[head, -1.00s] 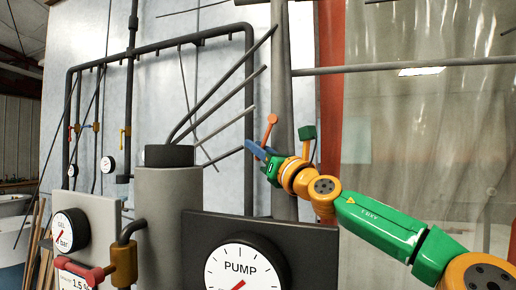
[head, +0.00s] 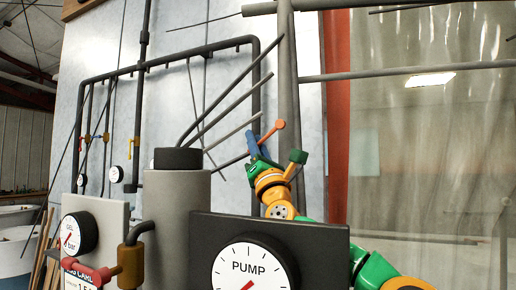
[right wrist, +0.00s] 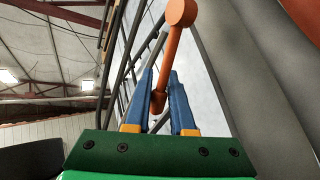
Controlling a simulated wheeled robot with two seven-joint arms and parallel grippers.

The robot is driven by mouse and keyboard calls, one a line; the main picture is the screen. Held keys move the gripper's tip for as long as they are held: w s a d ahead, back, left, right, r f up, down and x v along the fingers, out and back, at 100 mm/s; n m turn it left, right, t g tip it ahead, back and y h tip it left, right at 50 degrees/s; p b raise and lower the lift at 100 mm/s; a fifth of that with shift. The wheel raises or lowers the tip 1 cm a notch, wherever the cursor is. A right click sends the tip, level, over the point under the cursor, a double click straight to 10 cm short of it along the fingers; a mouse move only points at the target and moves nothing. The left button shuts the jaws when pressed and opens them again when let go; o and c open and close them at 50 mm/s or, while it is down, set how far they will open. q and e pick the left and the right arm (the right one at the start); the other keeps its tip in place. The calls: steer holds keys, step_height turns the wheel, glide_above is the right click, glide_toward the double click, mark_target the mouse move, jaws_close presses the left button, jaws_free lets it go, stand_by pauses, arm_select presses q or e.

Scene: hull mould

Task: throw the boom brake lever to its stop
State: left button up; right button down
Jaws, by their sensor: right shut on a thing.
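The boom brake lever is an orange rod with a round knob (head: 280,124) beside the grey vertical post. In the head view it tilts up to the right. My right gripper (head: 253,144) has its blue fingers at the lever, pointing upward. In the right wrist view the lever (right wrist: 173,50) runs down between the two blue fingers (right wrist: 160,110), its knob beyond their tips. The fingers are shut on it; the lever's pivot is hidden. My left gripper is in neither view.
The grey post (head: 288,80) stands right behind the lever, with thin grey rods slanting close by on the left. A dark panel with the PUMP gauge (head: 250,270) and a grey cylinder (head: 175,215) stand in front, below left. A translucent curtain (head: 430,150) hangs at right.

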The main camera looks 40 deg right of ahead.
steer(key=shift+d, duration=0.1)
steer(key=c, duration=1.1)
jaws_free()
steer(key=shift+w+d+f, duration=0.1)
steer(key=shift+d, duration=0.15)
